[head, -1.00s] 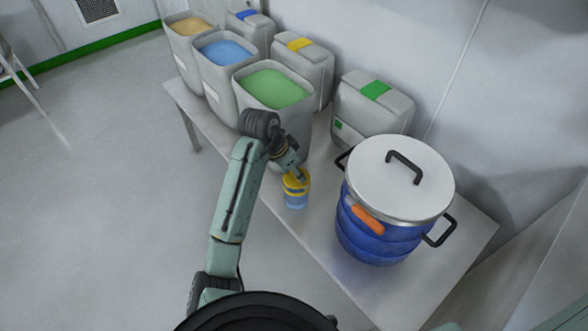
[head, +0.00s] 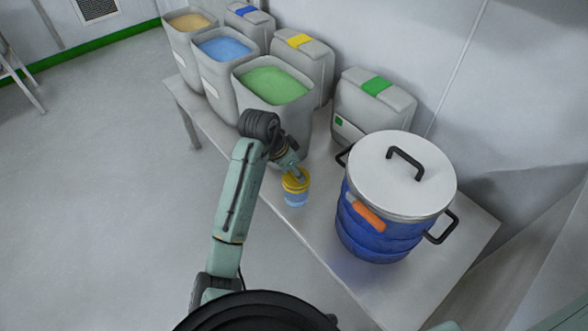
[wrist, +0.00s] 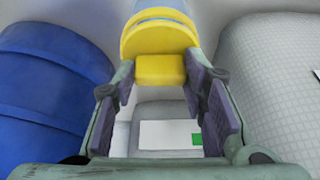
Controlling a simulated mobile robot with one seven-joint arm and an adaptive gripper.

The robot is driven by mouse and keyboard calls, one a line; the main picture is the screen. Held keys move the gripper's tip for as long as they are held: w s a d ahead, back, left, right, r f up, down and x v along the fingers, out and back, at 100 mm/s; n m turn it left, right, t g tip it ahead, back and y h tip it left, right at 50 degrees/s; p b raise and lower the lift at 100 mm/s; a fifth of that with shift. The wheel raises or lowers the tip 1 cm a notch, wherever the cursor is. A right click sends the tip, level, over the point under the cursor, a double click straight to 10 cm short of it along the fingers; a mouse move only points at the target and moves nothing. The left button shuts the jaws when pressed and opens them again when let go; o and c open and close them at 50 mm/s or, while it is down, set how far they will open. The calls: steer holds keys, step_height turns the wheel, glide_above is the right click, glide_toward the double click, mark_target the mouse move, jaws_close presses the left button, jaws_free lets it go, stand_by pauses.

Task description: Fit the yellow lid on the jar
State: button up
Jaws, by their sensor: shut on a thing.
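The yellow lid (head: 295,182) is over the mouth of the small clear-blue jar (head: 296,199), which stands upright near the table's front edge. My gripper (head: 298,174) comes down from above and is shut on the lid's yellow block-shaped grip. In the wrist view, that grip is between my two dark finger pads (wrist: 158,82), with the round lid (wrist: 158,38) beyond it and a strip of the jar (wrist: 165,7) at the top. Lid and jar look lined up. I cannot tell whether the lid is fully seated.
A large blue drum (head: 372,236) with a white lid and black handles stands right of the jar. An open bin of green powder (head: 270,90) is close behind my gripper. A grey canister (head: 372,105) with a green label stands at the back. The table's front right (head: 400,290) is clear.

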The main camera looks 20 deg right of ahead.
steer(key=shift+f, duration=0.15)
steer(key=o, duration=1.1)
steer(key=v, duration=1.2)
